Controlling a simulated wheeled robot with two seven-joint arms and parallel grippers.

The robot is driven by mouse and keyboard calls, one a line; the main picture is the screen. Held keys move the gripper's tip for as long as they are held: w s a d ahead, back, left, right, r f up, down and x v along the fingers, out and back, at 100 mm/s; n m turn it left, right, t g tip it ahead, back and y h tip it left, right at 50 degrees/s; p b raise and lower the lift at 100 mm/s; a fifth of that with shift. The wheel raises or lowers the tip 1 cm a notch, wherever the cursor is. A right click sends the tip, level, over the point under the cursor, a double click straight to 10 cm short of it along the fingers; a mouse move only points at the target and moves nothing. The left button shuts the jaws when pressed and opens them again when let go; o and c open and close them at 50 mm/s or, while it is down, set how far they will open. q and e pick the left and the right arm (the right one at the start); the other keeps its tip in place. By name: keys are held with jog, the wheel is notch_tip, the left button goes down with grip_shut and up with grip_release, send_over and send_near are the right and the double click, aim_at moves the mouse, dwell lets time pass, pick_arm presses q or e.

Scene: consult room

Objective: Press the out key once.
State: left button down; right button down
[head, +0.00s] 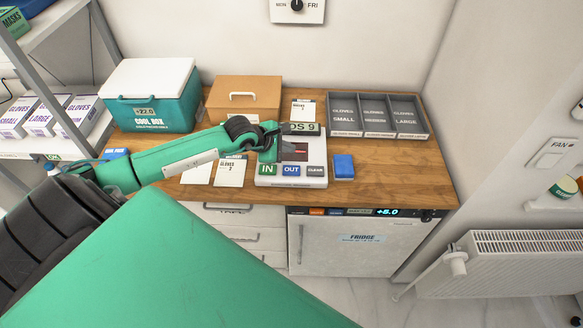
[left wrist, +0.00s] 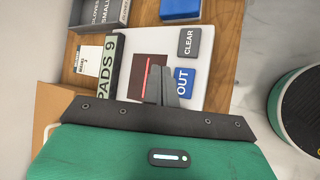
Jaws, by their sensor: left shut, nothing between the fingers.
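The keypad device (head: 262,181) is a pale box on the wooden counter with a dark display. Its front row has a green IN key (head: 267,169), a blue OUT key (head: 291,169) and a grey CLEAR key (head: 316,170). My left gripper (head: 279,143) is over the left part of the device, behind the key row. In the left wrist view its shut, empty fingers (left wrist: 160,84) are beside the blue OUT key (left wrist: 184,82), over the display side; I cannot tell whether they touch anything. The CLEAR key (left wrist: 189,42) is clear of them; the IN key is hidden there. My right gripper is not in view.
A cool box (head: 152,95), a brown box (head: 244,99) and glove trays (head: 377,115) stand behind.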

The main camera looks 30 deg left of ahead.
pick_arm(q)
jog(key=b, duration=0.3)
send_near(297, 166)
jog(key=w, duration=0.1)
jog(key=w+d+f, duration=0.1)
jog(key=w+f, duration=0.1)
jog(key=shift+w+d, duration=0.15)
jog(key=shift+d, duration=0.1)
jog(key=shift+f+b, duration=0.45)
jog(key=shift+b, duration=0.1)
jog(key=shift+r, duration=0.1)
dwell(0.6)
jog(key=shift+f+b, duration=0.5)
jog(key=shift+b, duration=0.05)
dwell(0.4)
